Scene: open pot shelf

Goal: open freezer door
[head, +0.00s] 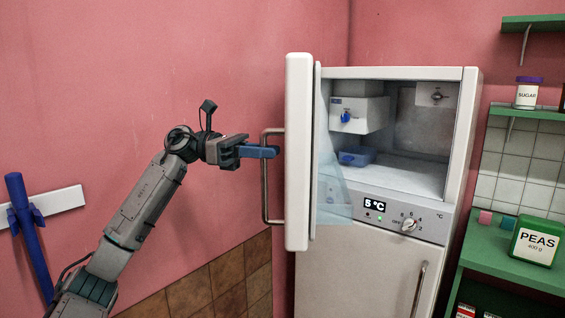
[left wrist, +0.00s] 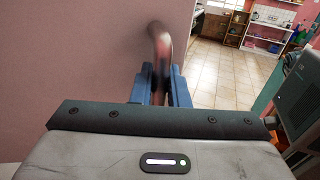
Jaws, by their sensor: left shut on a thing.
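The freezer door (head: 299,150) is the upper door of a white fridge-freezer, and it stands wide open, swung out to the left. Its inside panel faces the open compartment. My left gripper (head: 272,152) is shut on the door's metal handle (head: 267,207), near the handle's upper part. In the left wrist view, the blue fingers (left wrist: 160,88) close around the brownish handle bar (left wrist: 161,45), with the door's outer face (left wrist: 80,60) to the left. The compartment (head: 405,168) shows an ice box, a blue tray and a shelf. My right gripper is not in view.
The lower door (head: 350,280) is shut, below a panel with a dial (head: 409,225) and a 5 °C display. A green shelf unit (head: 515,262) with a PEAS box (head: 535,242) stands at right. A pink wall is behind my left arm.

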